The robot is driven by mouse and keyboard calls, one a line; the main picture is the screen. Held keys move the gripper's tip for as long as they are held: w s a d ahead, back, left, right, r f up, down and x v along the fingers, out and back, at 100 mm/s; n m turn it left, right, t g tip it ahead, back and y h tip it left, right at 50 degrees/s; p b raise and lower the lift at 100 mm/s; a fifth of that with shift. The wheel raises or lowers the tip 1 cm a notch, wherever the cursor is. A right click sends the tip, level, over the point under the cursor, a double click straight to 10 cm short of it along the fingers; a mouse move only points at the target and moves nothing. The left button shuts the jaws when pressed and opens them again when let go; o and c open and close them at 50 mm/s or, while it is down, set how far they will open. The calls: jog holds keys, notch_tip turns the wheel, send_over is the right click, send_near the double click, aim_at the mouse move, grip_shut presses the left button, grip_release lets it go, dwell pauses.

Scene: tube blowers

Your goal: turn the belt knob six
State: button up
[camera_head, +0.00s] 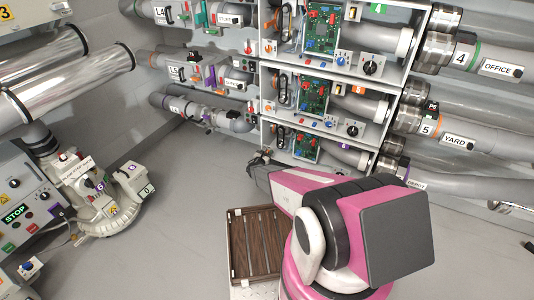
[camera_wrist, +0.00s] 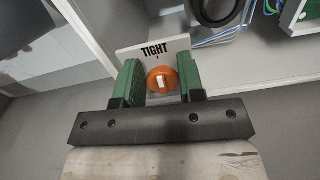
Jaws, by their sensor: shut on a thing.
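The white mark stands nearly upright under the tick. In the head view my gripper (camera_head: 257,161) reaches the lower left corner of the lowest bay (camera_head: 290,145). The knob cannot be made out there.
Higher bays with green circuit boards (camera_head: 314,96) and black dials (camera_head: 358,88) stand above. Grey pipes marked OFFICE (camera_head: 496,68) and YARD (camera_head: 455,139) run right. A slatted brown tray (camera_head: 256,243) lies below my arm. Open floor (camera_head: 190,215) lies to its left.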

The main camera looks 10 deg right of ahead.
jog(key=shift+s+d+f+m, duration=0.2)
jog(key=shift+f+m, duration=0.1)
jog(key=shift+m, duration=2.55)
jog(key=shift+s+d+f+m, duration=0.15)
jog(key=shift+d+f+m, duration=0.1)
jog(key=shift+m, duration=2.55)
jog(key=shift+s+d+f+m, duration=0.2)
jog(key=shift+f+m, duration=0.1)
jog(key=shift+m, duration=2.55)
jog(key=o, duration=0.7)
jog(key=shift+c, duration=0.2)
